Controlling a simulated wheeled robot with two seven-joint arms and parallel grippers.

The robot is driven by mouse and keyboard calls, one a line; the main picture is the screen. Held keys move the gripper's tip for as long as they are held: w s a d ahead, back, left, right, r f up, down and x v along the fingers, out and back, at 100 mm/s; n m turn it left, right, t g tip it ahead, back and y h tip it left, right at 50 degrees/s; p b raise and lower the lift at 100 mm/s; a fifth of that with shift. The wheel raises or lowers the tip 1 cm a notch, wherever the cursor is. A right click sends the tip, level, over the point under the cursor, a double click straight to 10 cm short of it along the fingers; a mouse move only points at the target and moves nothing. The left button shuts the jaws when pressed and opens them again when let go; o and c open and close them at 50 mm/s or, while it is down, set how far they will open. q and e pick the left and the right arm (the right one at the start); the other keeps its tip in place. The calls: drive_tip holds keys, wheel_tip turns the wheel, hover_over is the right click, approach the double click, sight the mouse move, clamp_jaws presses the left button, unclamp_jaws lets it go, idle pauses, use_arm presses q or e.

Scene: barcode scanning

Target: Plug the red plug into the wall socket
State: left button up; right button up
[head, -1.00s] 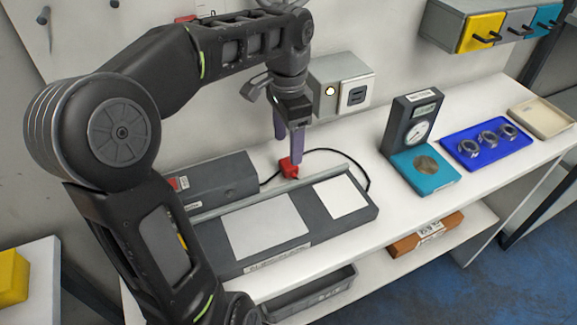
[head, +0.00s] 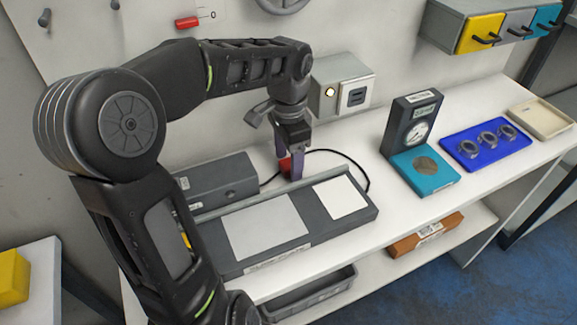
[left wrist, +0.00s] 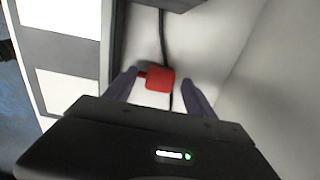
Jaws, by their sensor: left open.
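The red plug (head: 284,164) lies on the white bench behind the grey-topped unit, with a black cable running from it. In the left wrist view the plug (left wrist: 159,79) sits between the fingertips, with the cable passing up and down behind it. My left gripper (head: 291,172) is lowered around the plug, fingers pointing down, open; in the left wrist view its fingers (left wrist: 160,82) stand apart on either side of the plug. The wall socket (head: 356,94) is on the front of a grey box with a lit round lamp, at the wall. My right gripper is not in view.
The dark unit with two pale plates (head: 240,262) lies in front of the plug. A dark grey box (head: 222,182) stands left of it. A gauge stand (head: 410,125) and a blue tray with rings (head: 465,160) are to the right. Bench between socket and gauge is free.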

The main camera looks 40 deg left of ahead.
sight(289, 163)
use_arm(q)
drive_tip(key=shift+c, duration=0.3)
drive_tip(key=c, duration=1.3)
drive_tip(key=shift+r, duration=0.1)
wheel_tip(289, 163, up, 8)
drive_tip(key=shift+f, duration=0.25)
wheel_tip(289, 163, up, 2)
drive_tip(key=shift+r+p, duration=0.2)
drive_tip(key=shift+p, duration=1.05)
